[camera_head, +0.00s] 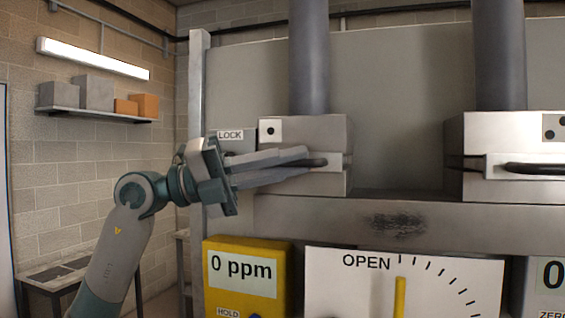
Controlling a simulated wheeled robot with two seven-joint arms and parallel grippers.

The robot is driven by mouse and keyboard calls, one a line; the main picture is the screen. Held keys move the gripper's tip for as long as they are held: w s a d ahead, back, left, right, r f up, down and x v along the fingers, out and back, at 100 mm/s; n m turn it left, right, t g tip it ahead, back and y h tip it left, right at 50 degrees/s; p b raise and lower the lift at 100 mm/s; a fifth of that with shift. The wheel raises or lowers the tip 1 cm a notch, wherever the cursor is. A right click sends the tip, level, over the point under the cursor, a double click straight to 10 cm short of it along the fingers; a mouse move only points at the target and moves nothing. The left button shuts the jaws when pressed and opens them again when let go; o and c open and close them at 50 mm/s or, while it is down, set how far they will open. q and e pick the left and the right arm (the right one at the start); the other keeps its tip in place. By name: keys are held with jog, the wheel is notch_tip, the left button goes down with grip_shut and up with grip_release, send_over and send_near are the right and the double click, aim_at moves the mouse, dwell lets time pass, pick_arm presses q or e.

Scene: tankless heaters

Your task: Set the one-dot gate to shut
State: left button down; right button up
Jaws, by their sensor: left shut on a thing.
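The one-dot gate (332,160) is a pale slide plate with a dark handle, set in a metal housing (325,130) below a grey vertical pipe. A white tag with one dot (270,131) marks this housing. My left gripper (310,161) reaches in from the left and is shut on the dark handle of this gate. The fingers hide part of the handle. How far the plate sits inside the housing is hard to tell. My right gripper is not in view.
A second housing with a dotted tag (555,127) and a dark handle (535,168) stands at the right. A LOCK label (230,135) sits behind my left gripper. Below are a yellow meter (245,275) reading 0 ppm and a dial (405,285) marked OPEN.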

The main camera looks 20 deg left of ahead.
pick_arm(q)
jog(key=c, duration=2.1)
grip_release()
jog(key=shift+s+a+f+b, duration=0.1)
jog(key=shift+a+f+b, duration=0.05)
jog(key=shift+a+b, duration=0.2)
jog(key=b+v, duration=0.6)
jog(key=v, duration=1)
jog(key=shift+s+a+b, duration=0.1)
jog(key=shift+a+b, duration=0.25)
jog(key=shift+b, duration=0.05)
